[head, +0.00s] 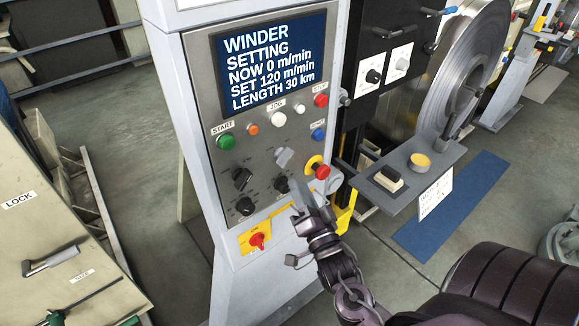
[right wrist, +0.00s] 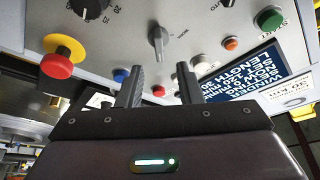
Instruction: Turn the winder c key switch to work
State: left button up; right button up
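The winder panel (head: 200,100) stands upright in the middle of the head view, with a blue screen (head: 270,62) reading "WINDER SETTING". A grey switch handle (head: 284,157) sits below the white button. In the right wrist view this switch (right wrist: 158,42) stands out from the panel near a small label that seems to read "WORK". My right gripper (head: 299,196) is in front of the lower panel, just below the switch. In the right wrist view its two fingers (right wrist: 161,84) are apart with nothing between them, and the switch lies beyond their tips. My left gripper is not in view.
A red emergency button on a yellow collar (head: 320,169) is close right of the gripper. Black knobs (head: 243,178) are to the left, and a red switch on a yellow plate (head: 257,241) is below. A shelf (head: 405,195) juts out at right.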

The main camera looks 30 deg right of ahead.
aim_at(288, 162)
jog(key=p+x, duration=0.2)
jog(key=x, duration=0.5)
jog(key=shift+w+f, duration=0.1)
jog(key=shift+w, duration=0.1)
jog(key=shift+c, duration=0.2)
grip_shut()
